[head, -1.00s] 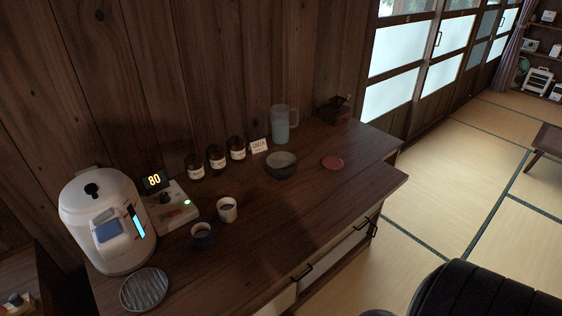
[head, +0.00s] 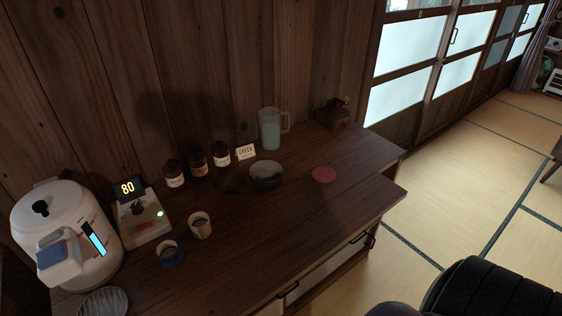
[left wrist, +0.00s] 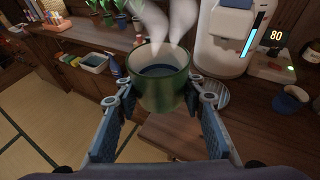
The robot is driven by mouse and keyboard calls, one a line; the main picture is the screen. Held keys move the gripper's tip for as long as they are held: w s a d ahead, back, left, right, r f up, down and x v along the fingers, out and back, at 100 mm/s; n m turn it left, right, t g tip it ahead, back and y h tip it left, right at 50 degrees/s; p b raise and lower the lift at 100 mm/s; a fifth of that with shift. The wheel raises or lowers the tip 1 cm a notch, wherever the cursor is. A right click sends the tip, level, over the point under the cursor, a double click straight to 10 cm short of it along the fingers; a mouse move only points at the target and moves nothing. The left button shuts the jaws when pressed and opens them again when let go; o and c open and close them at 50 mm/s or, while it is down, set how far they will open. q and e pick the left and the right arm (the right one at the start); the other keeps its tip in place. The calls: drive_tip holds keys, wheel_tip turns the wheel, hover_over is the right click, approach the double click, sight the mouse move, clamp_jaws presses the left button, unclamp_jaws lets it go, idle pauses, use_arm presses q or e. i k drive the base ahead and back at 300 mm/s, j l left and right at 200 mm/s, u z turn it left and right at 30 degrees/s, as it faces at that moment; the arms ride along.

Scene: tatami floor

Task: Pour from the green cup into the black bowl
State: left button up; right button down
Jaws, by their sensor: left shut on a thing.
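The green cup (left wrist: 163,90) is upright in the left wrist view, with dark liquid inside and pale steam rising from it. My left gripper (left wrist: 160,98) is shut on it, one finger on each side. The cup and my left gripper are outside the head view. The black bowl (head: 266,181) stands on the wooden counter (head: 270,224) in the head view, in front of a clear pitcher (head: 270,128). My right gripper is in neither view.
A white hot-water pot (head: 64,222), a scale (head: 145,213) reading 80, two small cups (head: 200,226) and a ridged dish (head: 104,302) stand left on the counter. Several dark jars (head: 198,164) and a sign (head: 246,152) line the wall. A pink coaster (head: 323,174) lies right of the bowl.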

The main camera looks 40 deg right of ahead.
sight(265, 174)
drive_tip(key=i+l, duration=0.1)
drive_tip(key=l, duration=0.55)
drive_tip(key=i+l, duration=0.1)
drive_tip(key=l, duration=0.5)
drive_tip(key=i+l, duration=0.1)
drive_tip(key=l, duration=0.55)
drive_tip(key=i+l, duration=0.1)
drive_tip(key=l, duration=0.55)
drive_tip(key=i+l, duration=0.2)
drive_tip(key=i, duration=0.1)
